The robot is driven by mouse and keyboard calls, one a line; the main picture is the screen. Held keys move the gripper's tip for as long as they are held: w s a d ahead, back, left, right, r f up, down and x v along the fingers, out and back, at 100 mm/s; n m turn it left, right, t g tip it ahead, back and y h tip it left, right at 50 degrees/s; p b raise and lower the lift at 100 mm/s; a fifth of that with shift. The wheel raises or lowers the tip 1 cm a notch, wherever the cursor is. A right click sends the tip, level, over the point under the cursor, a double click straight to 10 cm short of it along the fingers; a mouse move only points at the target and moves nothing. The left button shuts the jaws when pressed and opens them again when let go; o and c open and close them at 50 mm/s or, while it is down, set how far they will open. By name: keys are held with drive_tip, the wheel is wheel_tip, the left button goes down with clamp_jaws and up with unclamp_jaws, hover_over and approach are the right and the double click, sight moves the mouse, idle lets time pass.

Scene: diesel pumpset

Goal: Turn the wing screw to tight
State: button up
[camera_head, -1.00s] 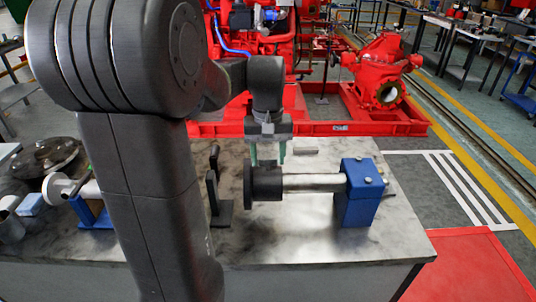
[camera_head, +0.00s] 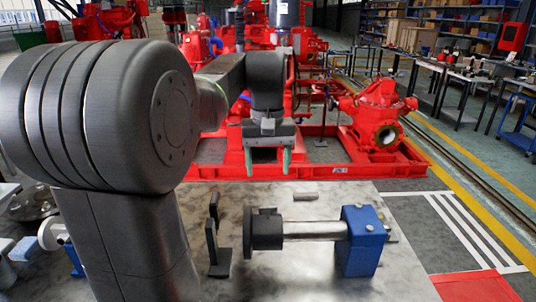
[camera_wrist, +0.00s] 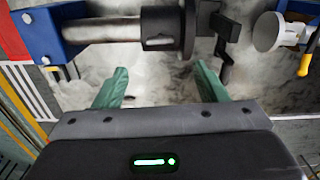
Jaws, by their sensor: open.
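I cannot make out a wing screw for certain. The blue block (camera_head: 360,255) on the bench holds a silver shaft (camera_head: 315,230) with a black hub and flange (camera_head: 264,229) at its left end. A small pale screw head (camera_head: 370,228) shows on the block's face, its shape too small to read. My gripper (camera_head: 268,168) is open and empty, its green fingers pointing down, above and apart from the shaft assembly. In the wrist view, the gripper (camera_wrist: 160,82) faces the black flange (camera_wrist: 188,30), with the blue block (camera_wrist: 42,32) at the upper left.
A black upright bracket (camera_head: 217,245) stands left of the flange. A small grey block (camera_head: 306,196) lies behind the shaft. A pale round disc (camera_wrist: 268,32) shows right in the wrist view. Red pump machinery (camera_head: 378,118) stands behind the bench (camera_head: 405,275), whose front right is clear.

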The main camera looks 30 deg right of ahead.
sight(268, 206)
wheel_tip(268, 206, up, 2)
drive_tip(key=shift+r, duration=0.2)
drive_tip(key=shift+f, duration=0.1)
idle(0.4)
wheel_tip(268, 206, down, 14)
drive_tip(key=shift+r+b, duration=0.1)
drive_tip(key=shift+b, duration=0.2)
drive_tip(key=shift+r, duration=0.1)
idle(0.3)
drive_tip(key=shift+r, duration=0.1)
